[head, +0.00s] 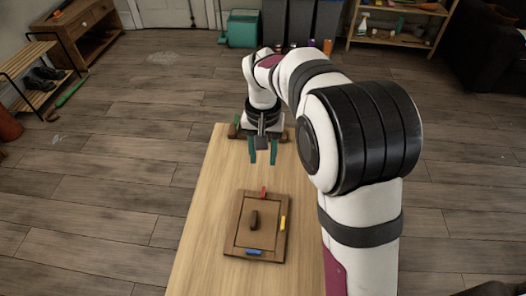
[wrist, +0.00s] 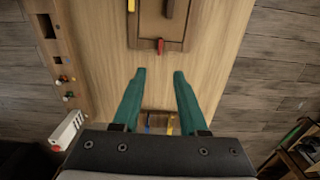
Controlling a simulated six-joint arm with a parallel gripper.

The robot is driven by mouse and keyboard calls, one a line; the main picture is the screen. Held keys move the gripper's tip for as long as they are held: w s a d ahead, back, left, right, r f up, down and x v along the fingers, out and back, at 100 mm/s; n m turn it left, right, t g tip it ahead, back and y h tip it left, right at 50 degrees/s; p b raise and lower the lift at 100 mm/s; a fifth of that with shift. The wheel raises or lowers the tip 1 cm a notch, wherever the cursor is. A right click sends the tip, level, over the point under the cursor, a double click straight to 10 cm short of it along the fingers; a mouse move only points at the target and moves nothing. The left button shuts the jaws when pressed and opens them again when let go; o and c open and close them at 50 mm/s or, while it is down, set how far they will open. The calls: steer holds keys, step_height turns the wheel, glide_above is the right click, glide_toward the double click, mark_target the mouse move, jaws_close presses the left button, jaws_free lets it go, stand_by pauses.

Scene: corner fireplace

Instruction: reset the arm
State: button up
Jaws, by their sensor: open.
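My gripper (head: 262,162) is open and empty above the far part of the wooden table (head: 200,215). Its two teal fingers point down and stand apart; in the wrist view (wrist: 159,72) nothing is between the fingertips. A brown framed board (head: 240,209) lies on the table, nearer the camera than my gripper and apart from it. The board has a dark handle (head: 254,220) at its middle, a red piece (head: 263,192) at its far edge, a yellow piece (head: 283,223) at its right and a blue piece (head: 253,252) at its near edge.
A small brown holder with blue and yellow items (wrist: 170,125) shows behind the fingers in the wrist view. A shoe rack (head: 35,75) and drawer cabinet (head: 80,28) stand far left, a teal bin (head: 243,28) at the back and a shelf (head: 395,40) back right. The floor left is mostly clear.

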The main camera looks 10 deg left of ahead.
steer(key=shift+r, duration=0.5)
steer(key=s+d+r+m, duration=0.2)
steer(key=s+d+r, duration=0.45)
steer(key=s, duration=0.35)
steer(key=s+d+f+m+y, duration=0.1)
steer(key=s+d, duration=0.1)
steer(key=s, duration=0.7)
steer(key=s+d+f+m, duration=0.1)
steer(key=s+d+m, duration=0.1)
steer(key=s, duration=0.6)
steer(key=shift+s+d+f+y, duration=0.3)
steer(key=shift+s+f+y, duration=0.1)
